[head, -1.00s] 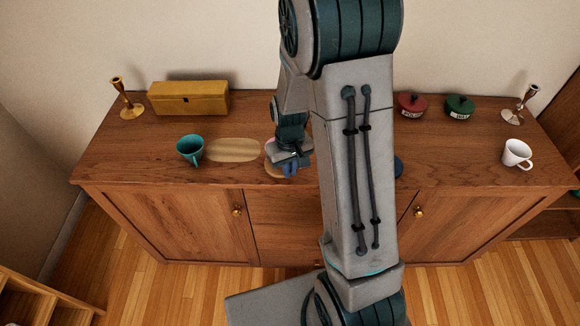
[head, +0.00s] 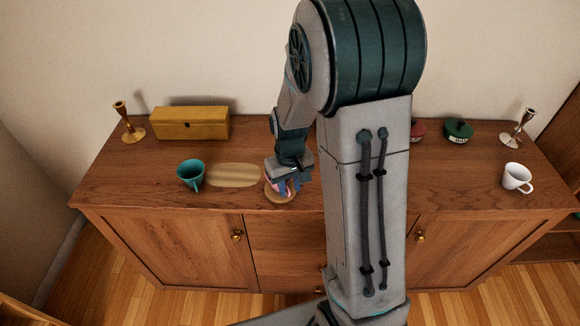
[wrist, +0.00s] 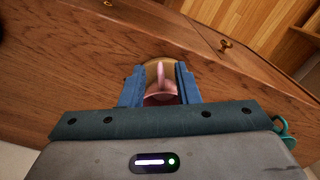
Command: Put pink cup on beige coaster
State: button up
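My gripper hides much of the cup in the head view.
A teal cup (head: 190,175) stands left of a tan oval mat (head: 232,175). A yellow box (head: 190,123) and a candlestick (head: 128,125) are behind. At right are a green pot (head: 458,131), a red pot (head: 418,130), another candlestick (head: 519,130) and a white mug (head: 516,178).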

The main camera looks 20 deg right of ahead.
notch_tip(320, 180, up, 8)
jog(key=s+r+m+t, duration=0.1)
jog(key=s+r, duration=0.3)
jog(key=s, duration=0.3)
jog(key=s+r+t, duration=0.2)
jog(key=s+r, duration=0.1)
jog(key=s, duration=0.5)
jog(key=shift+a+r+m, duration=0.4)
jog(key=shift+a, duration=0.05)
